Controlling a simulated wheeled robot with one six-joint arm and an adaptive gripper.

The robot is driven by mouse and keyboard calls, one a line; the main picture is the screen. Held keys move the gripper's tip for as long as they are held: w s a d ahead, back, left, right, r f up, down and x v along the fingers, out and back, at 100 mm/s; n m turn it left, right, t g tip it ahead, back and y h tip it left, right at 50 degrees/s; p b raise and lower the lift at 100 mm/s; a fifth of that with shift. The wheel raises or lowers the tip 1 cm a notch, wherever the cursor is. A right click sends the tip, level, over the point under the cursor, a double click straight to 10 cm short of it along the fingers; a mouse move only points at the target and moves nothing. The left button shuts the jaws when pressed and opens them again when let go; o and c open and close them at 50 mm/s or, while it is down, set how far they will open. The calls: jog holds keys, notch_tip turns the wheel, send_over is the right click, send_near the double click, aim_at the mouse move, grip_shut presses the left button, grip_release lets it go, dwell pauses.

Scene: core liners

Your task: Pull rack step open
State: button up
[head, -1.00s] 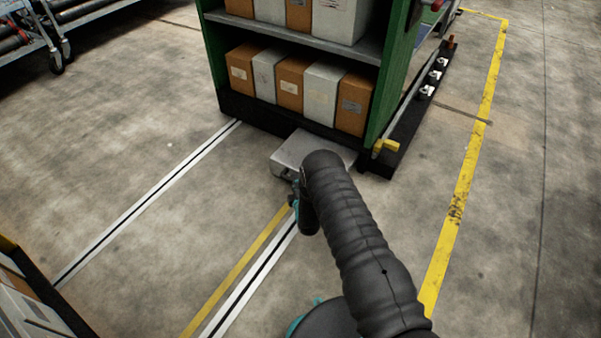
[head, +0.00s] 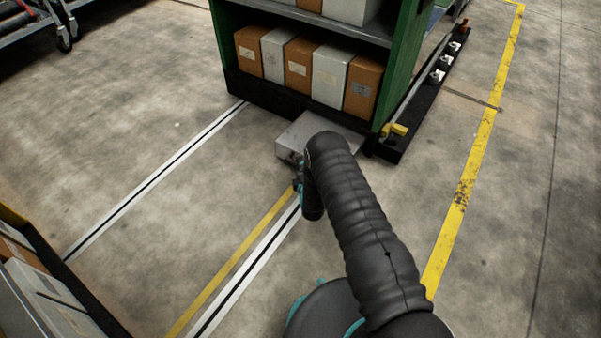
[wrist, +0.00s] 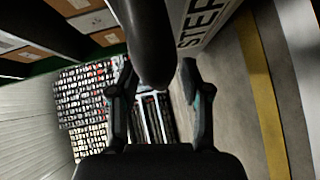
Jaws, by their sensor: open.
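The rack step (head: 297,133) is a low grey metal box jutting out from under the green rack (head: 403,70). Its front face, marked "STEP" (wrist: 192,32), shows in the wrist view. My gripper (wrist: 160,85) is open at the step's front, its two fingers on either side of a thick dark bar (wrist: 152,45) that looks like the step's handle. I cannot tell whether the fingers touch it. In the head view my black-sleeved arm hides most of the gripper and part of the step.
Boxes (head: 300,62) fill the rack's lower shelf. A yellow latch-like part (head: 394,130) sits at the rack's right corner. Another boxed rack (head: 45,290) stands at lower left. The floor between is clear.

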jog(key=v, duration=1.1)
jog(key=shift+s, duration=0.25)
jog(key=shift+d+r, duration=0.15)
